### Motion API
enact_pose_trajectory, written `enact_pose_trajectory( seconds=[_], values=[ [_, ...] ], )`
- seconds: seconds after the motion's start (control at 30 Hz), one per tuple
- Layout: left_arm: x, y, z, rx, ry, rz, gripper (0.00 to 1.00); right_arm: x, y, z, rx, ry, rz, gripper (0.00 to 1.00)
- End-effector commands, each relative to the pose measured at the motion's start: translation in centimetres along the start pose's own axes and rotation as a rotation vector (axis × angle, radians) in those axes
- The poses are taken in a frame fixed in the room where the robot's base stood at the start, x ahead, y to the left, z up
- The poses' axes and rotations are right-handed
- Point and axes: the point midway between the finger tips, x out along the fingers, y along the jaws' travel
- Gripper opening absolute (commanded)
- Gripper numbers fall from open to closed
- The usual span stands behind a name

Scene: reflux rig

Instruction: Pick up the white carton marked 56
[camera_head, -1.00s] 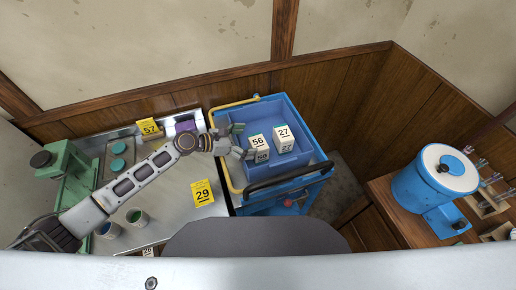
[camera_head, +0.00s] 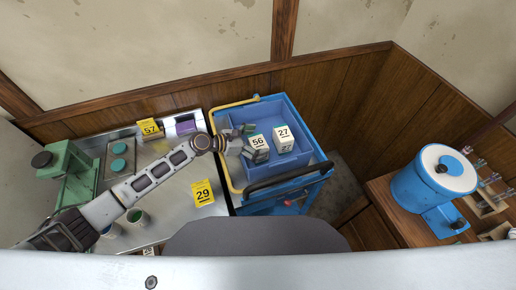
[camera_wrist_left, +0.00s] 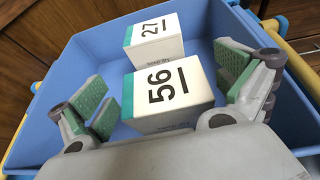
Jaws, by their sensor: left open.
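The white carton marked 56 (camera_head: 258,141) stands in the blue tray of the cart, with a teal band along one edge. It also shows in the left wrist view (camera_wrist_left: 170,92). My left gripper (camera_head: 250,143) is open, its green-padded fingers on either side of this carton. In the left wrist view the gripper (camera_wrist_left: 168,100) has one finger left and one right of the carton, with a gap on the right; contact on the left cannot be told. My right gripper is not in view.
A white carton marked 27 (camera_head: 283,134) stands just beyond the 56 carton in the tray (camera_head: 318,152). Yellow cartons marked 29 (camera_head: 203,193) and 57 (camera_head: 149,128) stand on the steel bench (camera_head: 175,205). A blue drum-shaped machine (camera_head: 417,190) stands at right.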

Motion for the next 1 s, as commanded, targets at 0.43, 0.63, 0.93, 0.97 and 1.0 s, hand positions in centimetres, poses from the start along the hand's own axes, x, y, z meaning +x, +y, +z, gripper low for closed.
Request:
enact_pose_trajectory(
  seconds=[0.43,0.63,0.93,0.97,1.0],
  values=[
    [0.98,-0.04,-0.06,0.0,0.001,0.0,1.0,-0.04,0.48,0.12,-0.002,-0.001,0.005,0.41],
    [0.96,-0.04,-0.06,0.0,0.001,0.0,1.0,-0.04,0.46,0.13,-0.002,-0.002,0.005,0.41],
    [0.96,-0.04,-0.06,0.0,0.001,0.0,0.64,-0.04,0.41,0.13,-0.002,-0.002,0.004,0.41],
    [0.96,-0.04,-0.06,0.0,0.001,0.0,0.6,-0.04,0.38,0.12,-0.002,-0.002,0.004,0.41],
    [0.96,-0.04,-0.06,0.0,0.001,0.0,0.55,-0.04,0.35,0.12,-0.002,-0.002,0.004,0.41]
  ],
)
